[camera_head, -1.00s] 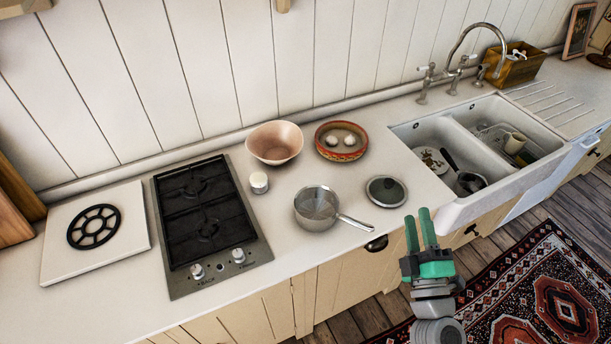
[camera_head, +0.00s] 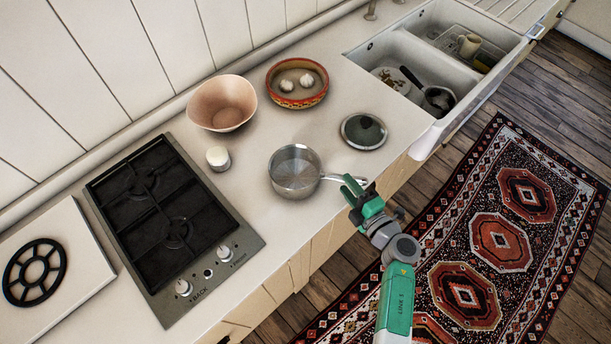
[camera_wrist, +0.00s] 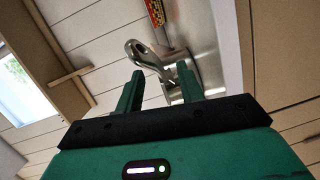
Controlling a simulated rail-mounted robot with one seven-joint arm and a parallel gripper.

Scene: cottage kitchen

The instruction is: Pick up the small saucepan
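The small steel saucepan (camera_head: 295,172) stands upright on the counter, its handle pointing right toward the front edge. My gripper (camera_head: 350,187) is at the end of that handle, over the counter's front edge. In the wrist view, my gripper (camera_wrist: 160,76) has its two green fingers well apart, with nothing clamped between them. The saucepan's looped handle (camera_wrist: 146,50) shows just beyond the fingertips, with part of the steel body (camera_wrist: 207,62) behind it. Whether the handle lies between the fingers is hard to tell.
A dark round lid (camera_head: 364,131) lies right of the saucepan. A white jar (camera_head: 218,158), a pink bowl (camera_head: 222,104) and a patterned dish (camera_head: 297,98) with white bulbs stand behind it. The gas hob (camera_head: 170,215) is left; the sink (camera_head: 400,58) is far right.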

